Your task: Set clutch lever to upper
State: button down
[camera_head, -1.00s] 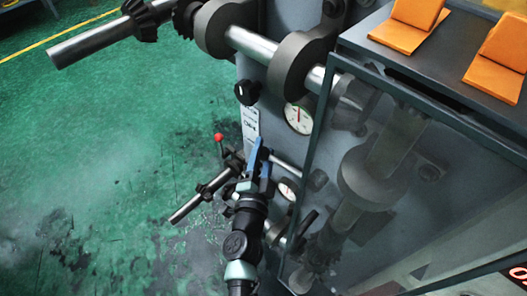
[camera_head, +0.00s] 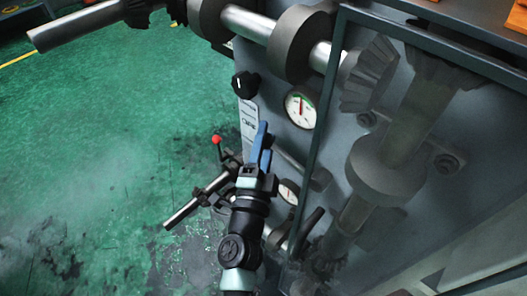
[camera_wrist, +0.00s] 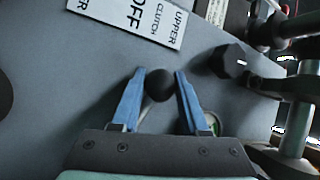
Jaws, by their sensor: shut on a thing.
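The clutch lever's round black knob (camera_wrist: 159,85) is between my gripper's two blue fingertips in the wrist view. In the head view my gripper (camera_head: 263,136) is against the grey panel, just below and right of the label plate (camera_head: 248,122). The knob is hidden there by the fingers.
A black rotary knob (camera_head: 245,85) and a gauge (camera_head: 300,107) are above my gripper. A red-ball lever (camera_head: 217,140) and a metal shaft (camera_head: 184,213) are to its left, a small gauge (camera_head: 289,192) at its right. A glass case (camera_head: 420,215) stands right; green floor (camera_head: 100,150) is left.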

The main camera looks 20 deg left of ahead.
jog(key=shift+s+d+r+m+t+h+b, duration=0.1)
jog(key=shift+d+r+m+t+h+b, duration=0.1)
jog(key=shift+d+r+m+t+b, duration=0.3)
jog(key=shift+s+d+r+m+t+h+b, duration=0.1)
jog(key=shift+r+m+t+h+b, duration=0.1)
jog(key=shift+r+m+b, duration=0.4)
jog(key=shift+r+m, duration=0.2)
jog(key=shift+m, duration=0.1)
jog(key=c, duration=0.7)
grip_release()
jog(key=shift+s+f, duration=0.15)
jog(key=shift+s, duration=0.1)
jog(key=b+v, duration=0.1)
jog(key=v, duration=1.1)
jog(key=shift+s, duration=0.3)
jog(key=shift+d, duration=0.1)
